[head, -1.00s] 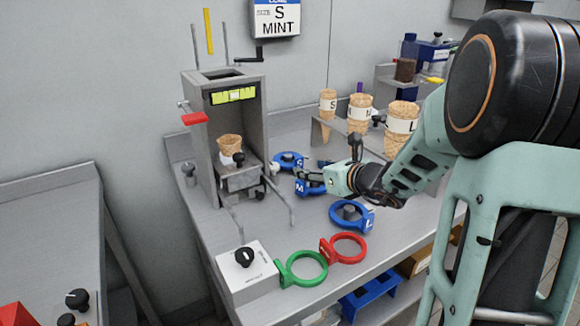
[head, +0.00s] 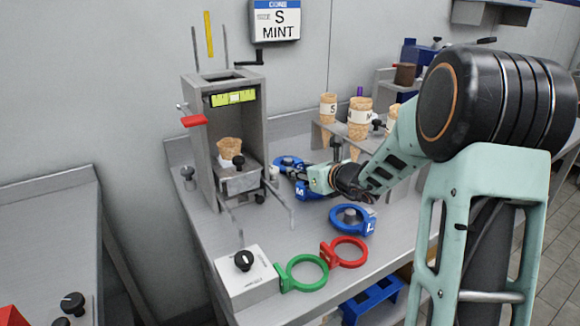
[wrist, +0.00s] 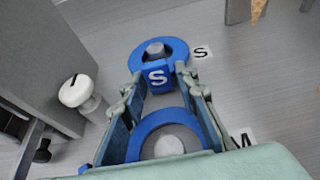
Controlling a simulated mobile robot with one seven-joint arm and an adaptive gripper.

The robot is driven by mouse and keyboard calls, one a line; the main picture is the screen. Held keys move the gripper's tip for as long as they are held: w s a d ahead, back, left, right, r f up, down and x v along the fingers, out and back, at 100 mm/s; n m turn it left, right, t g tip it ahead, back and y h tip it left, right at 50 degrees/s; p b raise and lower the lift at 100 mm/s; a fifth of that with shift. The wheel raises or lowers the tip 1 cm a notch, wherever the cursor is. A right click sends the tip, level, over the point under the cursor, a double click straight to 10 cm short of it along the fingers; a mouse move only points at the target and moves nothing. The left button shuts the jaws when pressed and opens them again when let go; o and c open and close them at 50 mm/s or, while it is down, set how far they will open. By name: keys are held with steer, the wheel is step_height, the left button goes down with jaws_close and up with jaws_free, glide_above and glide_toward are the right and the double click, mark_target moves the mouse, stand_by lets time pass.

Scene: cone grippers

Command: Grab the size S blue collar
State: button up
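The blue S collar (wrist: 172,46) is a ring around a grey post, with a tab marked S (wrist: 158,77) facing my gripper. In the head view the S collar (head: 287,161) lies on the counter right of the press. My gripper (wrist: 158,76) is open, with a fingertip on each side of the tab. I cannot tell whether the fingers touch it. In the head view my gripper (head: 289,172) is low over the counter at the S collar. The blue M collar (wrist: 140,128) lies below my gripper, partly hidden by it.
A white-capped knob (wrist: 74,91) and the grey press (head: 232,140) stand left of my gripper. The blue L collar (head: 345,222), a red collar (head: 345,251) and a green collar (head: 303,273) lie nearer the front. A cone rack (head: 340,128) stands behind.

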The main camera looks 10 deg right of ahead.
jaws_close()
steer(key=shift+r, duration=0.5)
step_height(320, 180, up, 3)
steer(key=shift+f+p, duration=0.2)
steer(key=shift+p, duration=0.6)
steer(key=s+r+p, duration=0.3)
steer(key=s+r, duration=0.6)
steer(key=s, duration=0.5)
steer(key=shift+d+r+p, duration=0.25)
steer(key=shift+p, duration=0.05)
